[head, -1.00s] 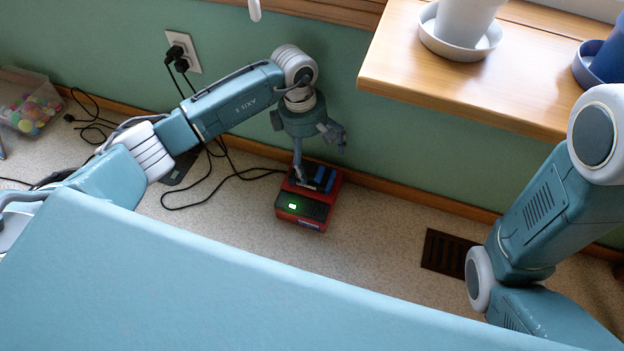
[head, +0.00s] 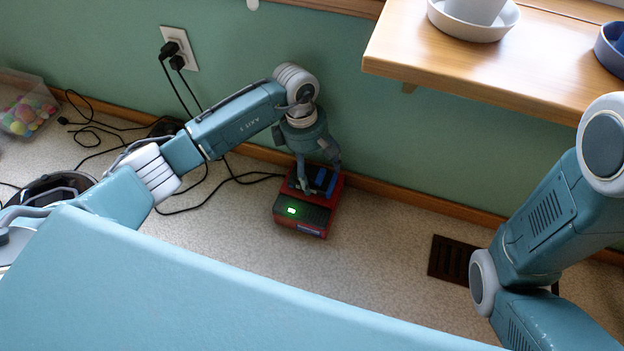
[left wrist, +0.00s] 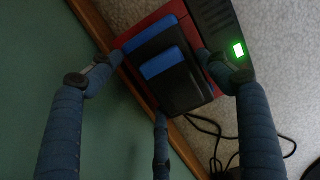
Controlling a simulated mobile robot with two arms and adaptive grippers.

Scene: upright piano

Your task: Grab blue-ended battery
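A red charger (head: 313,229) with a lit green display sits on the floor near the wall; its red edge also shows in the left wrist view (left wrist: 165,13). A dark battery block with blue ends (left wrist: 160,66) stands in it, and blue also shows in the head view (head: 328,187). I cannot tell whether it is one battery or two side by side. My left gripper (head: 318,180) is right over the charger, its fingers spread around the block. In the left wrist view, its fingers (left wrist: 160,85) stand apart with no clear grip. My right gripper is out of view.
A wooden shelf (head: 470,72) with a white pot saucer (head: 472,28) juts out at the upper right. Black cables run from the wall outlet (head: 180,48) along the floor. A floor vent (head: 452,260) lies right of the charger. A bin of coloured balls (head: 27,105) stands far left.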

